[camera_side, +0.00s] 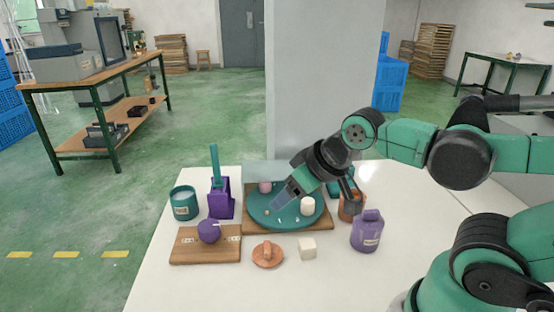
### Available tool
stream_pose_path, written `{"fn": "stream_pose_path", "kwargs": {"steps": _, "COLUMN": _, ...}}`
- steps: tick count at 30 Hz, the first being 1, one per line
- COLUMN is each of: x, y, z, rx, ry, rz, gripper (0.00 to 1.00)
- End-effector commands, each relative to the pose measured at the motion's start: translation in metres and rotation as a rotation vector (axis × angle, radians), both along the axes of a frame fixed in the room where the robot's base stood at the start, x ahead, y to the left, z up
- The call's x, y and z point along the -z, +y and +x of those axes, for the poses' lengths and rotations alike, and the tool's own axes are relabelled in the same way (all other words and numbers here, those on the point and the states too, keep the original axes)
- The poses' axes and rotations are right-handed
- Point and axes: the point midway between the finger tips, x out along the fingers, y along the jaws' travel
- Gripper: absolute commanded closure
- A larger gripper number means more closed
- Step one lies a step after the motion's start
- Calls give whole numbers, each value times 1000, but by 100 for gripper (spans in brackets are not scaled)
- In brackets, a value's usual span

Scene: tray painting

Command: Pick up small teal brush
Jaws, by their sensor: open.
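A teal brush (214,164) stands upright in a purple holder (222,204), at the left back of the white table, with its handle pointing up. The part inside the holder is hidden. My gripper (316,192) is open, to the right of the brush and apart from it. It hangs over a round teal tray (258,219), tilted down toward the tray. I cannot tell whether its fingers touch anything there.
A teal cup (184,205) stands left of the holder. A purple ball (209,231) sits on a wooden board (190,254). A terracotta dish (268,257), white cube (308,248) and purple bottle (367,233) stand in front. A white cylinder (307,206) is on the tray.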

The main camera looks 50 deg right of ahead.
Motion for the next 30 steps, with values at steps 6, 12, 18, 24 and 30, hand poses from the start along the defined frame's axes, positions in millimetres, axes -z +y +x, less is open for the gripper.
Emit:
{"fn": "stream_pose_path", "kwargs": {"steps": 6, "x": 0, "y": 0, "z": 0, "rx": 0, "ry": 0, "rz": 0, "gripper": 41}}
{"fn": "stream_pose_path", "kwargs": {"steps": 12, "x": -10, "y": 0, "z": 0, "rx": 0, "ry": 0, "rz": 0, "gripper": 41}}
{"fn": "stream_pose_path", "kwargs": {"steps": 18, "x": -44, "y": 0, "z": 0, "rx": 0, "ry": 0, "rz": 0, "gripper": 41}}
{"fn": "stream_pose_path", "kwargs": {"steps": 24, "x": -55, "y": 7, "z": 17, "rx": -70, "ry": 15, "rz": 60, "gripper": 41}}
{"fn": "stream_pose_path", "kwargs": {"steps": 30, "x": -56, "y": 17, "z": 46, "rx": -192, "ry": 3, "rz": 153, "gripper": 41}}
